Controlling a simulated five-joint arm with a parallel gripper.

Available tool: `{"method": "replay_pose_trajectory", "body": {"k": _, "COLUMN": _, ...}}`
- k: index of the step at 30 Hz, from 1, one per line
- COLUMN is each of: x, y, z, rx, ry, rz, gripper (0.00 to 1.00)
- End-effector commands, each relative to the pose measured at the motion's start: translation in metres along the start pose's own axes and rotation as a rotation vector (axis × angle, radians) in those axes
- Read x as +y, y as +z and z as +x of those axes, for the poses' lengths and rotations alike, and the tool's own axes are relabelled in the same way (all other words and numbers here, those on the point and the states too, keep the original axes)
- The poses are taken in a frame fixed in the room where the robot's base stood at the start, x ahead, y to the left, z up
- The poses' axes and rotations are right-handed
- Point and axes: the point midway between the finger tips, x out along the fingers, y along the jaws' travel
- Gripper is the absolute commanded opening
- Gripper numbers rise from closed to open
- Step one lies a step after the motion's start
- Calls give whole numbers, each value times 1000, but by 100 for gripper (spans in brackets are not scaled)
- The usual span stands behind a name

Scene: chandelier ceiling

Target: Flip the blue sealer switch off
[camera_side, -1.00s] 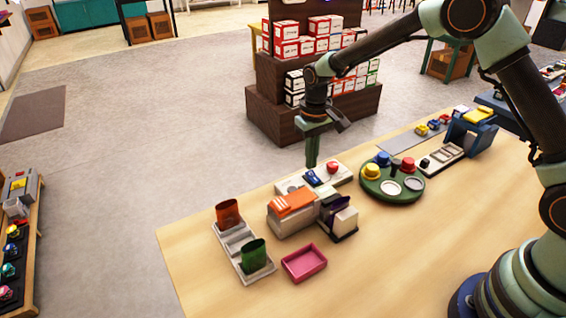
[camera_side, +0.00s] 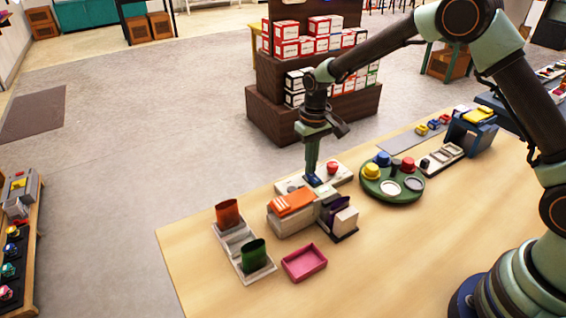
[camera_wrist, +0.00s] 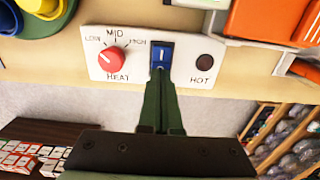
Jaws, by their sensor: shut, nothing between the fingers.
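The blue sealer switch (camera_wrist: 162,56) sits in a white panel (camera_wrist: 120,43) in the wrist view, between a red HEAT knob (camera_wrist: 111,60) and a dark HOT lamp (camera_wrist: 204,61). The switch also shows in the side view (camera_side: 313,180). Its face has a white line mark on it. My gripper (camera_wrist: 160,76) is shut and empty, with its green fingertips at the lower edge of the switch. In the side view my gripper (camera_side: 312,172) points down, right over or on the switch. Whether the tips touch it I cannot tell.
The orange-topped sealer (camera_side: 291,203) stands in front of the panel. A green round tray (camera_side: 400,199) with colored pieces is to the right. A rack with orange and green cups (camera_side: 240,240) and a pink tray (camera_side: 304,262) stand at the front left.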

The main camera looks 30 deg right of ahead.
Motion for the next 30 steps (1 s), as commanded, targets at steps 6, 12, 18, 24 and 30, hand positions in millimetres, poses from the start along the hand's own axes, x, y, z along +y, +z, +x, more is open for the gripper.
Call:
{"method": "replay_pose_trajectory", "body": {"k": 6, "x": 0, "y": 0, "z": 4, "rx": -2, "ry": 0, "rz": 0, "gripper": 0}}
{"method": "replay_pose_trajectory", "body": {"k": 12, "x": 0, "y": 0, "z": 6, "rx": -1, "ry": 0, "rz": 0, "gripper": 0}}
{"method": "replay_pose_trajectory", "body": {"k": 18, "x": 0, "y": 0, "z": -4, "rx": 1, "ry": 0, "rz": 0, "gripper": 0}}
{"method": "replay_pose_trajectory", "body": {"k": 24, "x": 0, "y": 0, "z": -19, "rx": 1, "ry": 0, "rz": 0, "gripper": 0}}
{"method": "replay_pose_trajectory", "body": {"k": 30, "x": 0, "y": 0, "z": -34, "rx": 2, "ry": 0, "rz": 0, "gripper": 0}}
